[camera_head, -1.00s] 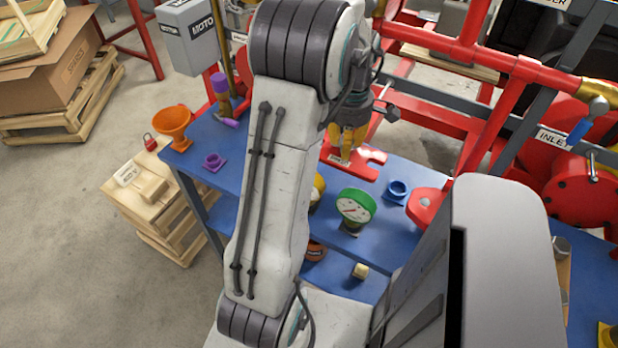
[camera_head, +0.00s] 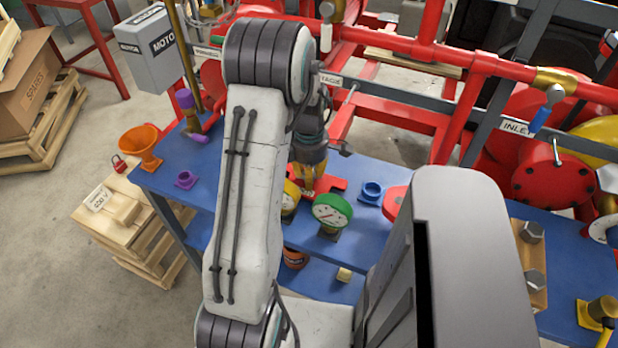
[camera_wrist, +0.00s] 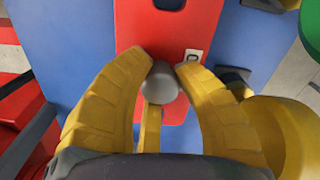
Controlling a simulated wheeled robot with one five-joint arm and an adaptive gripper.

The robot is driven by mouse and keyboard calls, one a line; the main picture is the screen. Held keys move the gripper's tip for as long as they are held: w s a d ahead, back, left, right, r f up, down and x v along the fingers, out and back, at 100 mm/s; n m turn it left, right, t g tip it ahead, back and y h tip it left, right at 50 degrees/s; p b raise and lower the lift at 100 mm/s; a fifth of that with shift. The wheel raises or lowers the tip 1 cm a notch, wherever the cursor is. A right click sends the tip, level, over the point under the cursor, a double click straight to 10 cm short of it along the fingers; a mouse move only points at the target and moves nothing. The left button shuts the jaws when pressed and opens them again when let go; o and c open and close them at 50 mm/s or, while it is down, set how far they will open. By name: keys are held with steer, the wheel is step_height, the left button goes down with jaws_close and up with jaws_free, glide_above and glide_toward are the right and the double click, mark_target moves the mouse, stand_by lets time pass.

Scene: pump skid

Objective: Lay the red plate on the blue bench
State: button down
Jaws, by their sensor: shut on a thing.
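The red plate (camera_head: 323,187) is at the blue bench (camera_head: 240,160), between the gauges and the back edge. In the wrist view the red plate (camera_wrist: 200,20) fills the top middle, with a grey round knob on it and the blue bench top (camera_wrist: 75,40) around it. My gripper (camera_head: 305,190) points down over the plate. In the wrist view its yellow fingers (camera_wrist: 163,72) close around the grey knob. The plate looks very low over or touching the bench; I cannot tell which. My arm hides part of the bench and plate.
A green gauge (camera_head: 332,210) and a yellow gauge (camera_head: 290,197) stand close in front of the plate. A blue flanged ring (camera_head: 371,192) is to its right. An orange funnel (camera_head: 141,147) and a purple ring (camera_head: 186,179) are at the left. Red pipes run behind.

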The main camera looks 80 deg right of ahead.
steer(key=shift+f, duration=0.55)
steer(key=shift+f, duration=0.15)
steer(key=c, duration=0.9)
jaws_free()
steer(key=shift+c, duration=0.2)
step_height(320, 180, up, 12)
steer(key=shift+w+r, duration=0.1)
steer(key=shift+r, duration=0.1)
